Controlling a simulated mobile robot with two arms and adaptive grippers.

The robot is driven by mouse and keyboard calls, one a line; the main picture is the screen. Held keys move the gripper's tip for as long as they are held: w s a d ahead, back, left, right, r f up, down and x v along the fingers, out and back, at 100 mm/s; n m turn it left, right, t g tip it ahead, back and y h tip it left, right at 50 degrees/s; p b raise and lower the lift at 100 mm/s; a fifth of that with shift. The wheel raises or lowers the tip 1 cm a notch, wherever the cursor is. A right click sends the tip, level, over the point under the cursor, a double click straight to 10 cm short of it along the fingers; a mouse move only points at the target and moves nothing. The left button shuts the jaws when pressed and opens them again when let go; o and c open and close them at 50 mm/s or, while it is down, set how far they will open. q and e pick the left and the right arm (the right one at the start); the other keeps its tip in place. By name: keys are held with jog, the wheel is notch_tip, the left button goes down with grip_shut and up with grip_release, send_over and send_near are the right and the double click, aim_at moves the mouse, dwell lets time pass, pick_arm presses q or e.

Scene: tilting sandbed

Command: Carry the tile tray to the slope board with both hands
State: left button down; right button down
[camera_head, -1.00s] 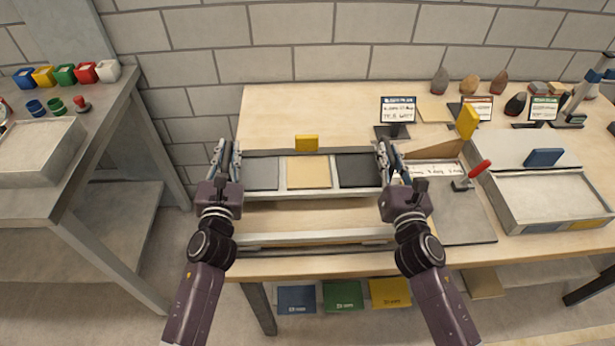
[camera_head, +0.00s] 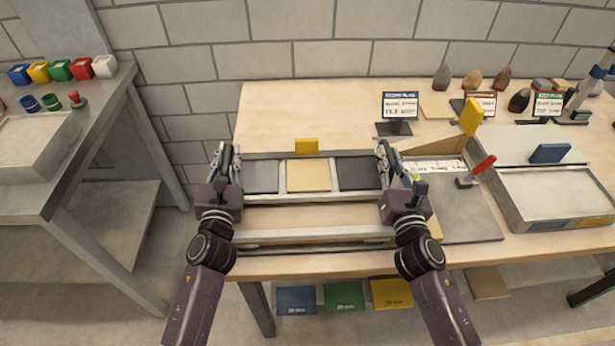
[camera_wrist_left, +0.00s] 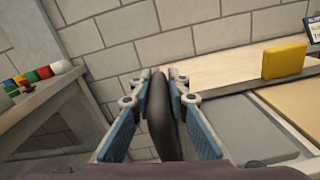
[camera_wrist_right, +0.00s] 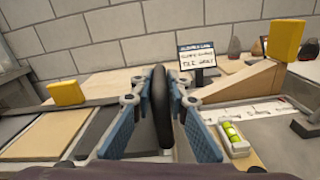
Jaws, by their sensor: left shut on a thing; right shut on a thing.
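The tile tray (camera_head: 310,197) is a pale frame holding a grey tile, a tan tile (camera_head: 307,175) and a dark tile side by side, level in the head view. My left gripper (camera_head: 222,153) is shut on a dark upright handle (camera_wrist_left: 160,115) at its left end. My right gripper (camera_head: 385,155) is shut on a matching handle (camera_wrist_right: 160,105) at its right end. To the right, a grey board (camera_head: 462,222) carries a wooden wedge (camera_head: 435,146) and a marked white strip; I take it for the slope board. The gap under the tray is hard to judge.
A yellow block (camera_head: 306,146) stands at the tray's back edge. A small sign (camera_head: 399,106) stands behind the wedge. A red-handled part (camera_head: 480,167) and a sand tray (camera_head: 555,207) lie right. The bench (camera_head: 275,105) behind the tray is bare.

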pick_arm(q)
jog(key=shift+a+f+b, duration=0.2)
jog(key=shift+f+b, duration=0.65)
pick_arm(e)
jog(key=shift+w+d+f, duration=0.1)
jog(key=shift+d+f, duration=0.15)
jog(key=shift+f, duration=0.4)
pick_arm(q)
jog(key=c, duration=2.1)
grip_release()
jog(key=shift+s+f, duration=0.1)
pick_arm(e)
jog(key=c, duration=2.1)
grip_release()
jog(key=shift+f, duration=0.15)
pick_arm(q)
jog(key=shift+o, duration=1.3)
jog(key=shift+s, duration=0.1)
pick_arm(e)
jog(key=shift+o, duration=1.1)
jog(key=shift+s+a, duration=0.1)
jog(key=shift+s, duration=0.15)
pick_arm(q)
jog(key=shift+d, duration=0.1)
pick_arm(e)
jog(key=shift+w, duration=0.1)
